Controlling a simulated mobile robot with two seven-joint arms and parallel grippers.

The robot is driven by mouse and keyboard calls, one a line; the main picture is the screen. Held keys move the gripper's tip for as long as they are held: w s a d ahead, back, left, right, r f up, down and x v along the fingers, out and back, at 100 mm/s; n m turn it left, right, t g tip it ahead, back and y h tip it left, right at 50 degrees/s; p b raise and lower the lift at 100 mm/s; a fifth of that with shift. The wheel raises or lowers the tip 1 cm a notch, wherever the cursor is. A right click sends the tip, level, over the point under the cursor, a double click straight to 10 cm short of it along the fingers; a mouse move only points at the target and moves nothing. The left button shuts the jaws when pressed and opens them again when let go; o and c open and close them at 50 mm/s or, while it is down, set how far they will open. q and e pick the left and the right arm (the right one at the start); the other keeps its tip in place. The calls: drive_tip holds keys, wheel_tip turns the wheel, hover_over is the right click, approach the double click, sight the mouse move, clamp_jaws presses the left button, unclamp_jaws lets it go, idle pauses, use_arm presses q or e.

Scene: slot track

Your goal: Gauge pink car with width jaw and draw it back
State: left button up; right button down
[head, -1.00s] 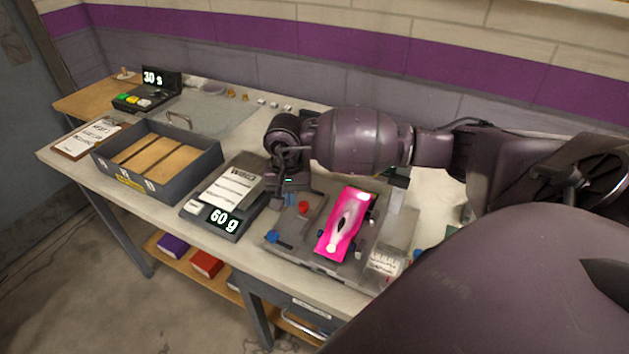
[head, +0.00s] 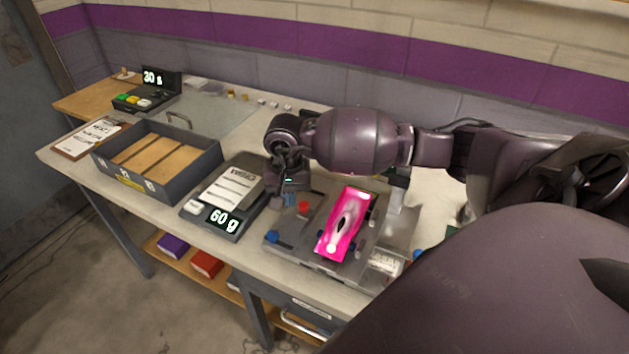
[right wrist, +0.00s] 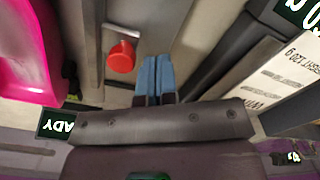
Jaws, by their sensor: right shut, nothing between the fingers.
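The pink car (head: 346,222) sits on the grey gauge fixture (head: 298,252) in the head view, its nose toward the front edge. Its pink side also shows at the left of the right wrist view (right wrist: 28,55). A red knob (head: 304,207) stands on the fixture left of the car; it shows close up in the right wrist view (right wrist: 121,57). I cannot clearly tell the width jaw from the grey parts around the knob. My right gripper (head: 289,199), with blue fingertips (right wrist: 155,78), is shut and empty beside the knob, apart from the car. My left gripper is not in view.
A scale (head: 227,219) reading 60 g stands left of the fixture. Further left are a grey tray (head: 185,183) with wooden slats, a clipboard (head: 77,142) and a timer (head: 161,77).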

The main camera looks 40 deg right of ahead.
sight(301, 203)
idle(0.6)
drive_tip(key=shift+s+d, duration=0.15)
drive_tip(key=shift+s, duration=0.1)
drive_tip(key=shift+s+d, duration=0.1)
drive_tip(key=shift+s, duration=0.1)
drive_tip(key=shift+s+d, duration=0.15)
drive_tip(key=shift+s, duration=0.3)
idle(0.6)
drive_tip(key=shift+s+d+p, duration=0.1)
drive_tip(key=shift+s+p, duration=0.1)
drive_tip(key=shift+p, duration=0.1)
drive_tip(key=shift+s+d, duration=0.1)
drive_tip(key=shift+s, duration=0.15)
drive_tip(key=shift+s+d, duration=0.2)
drive_tip(key=shift+s, duration=0.25)
idle(0.6)
idle(0.8)
drive_tip(key=shift+w+a, duration=0.2)
drive_tip(key=shift+w, duration=0.2)
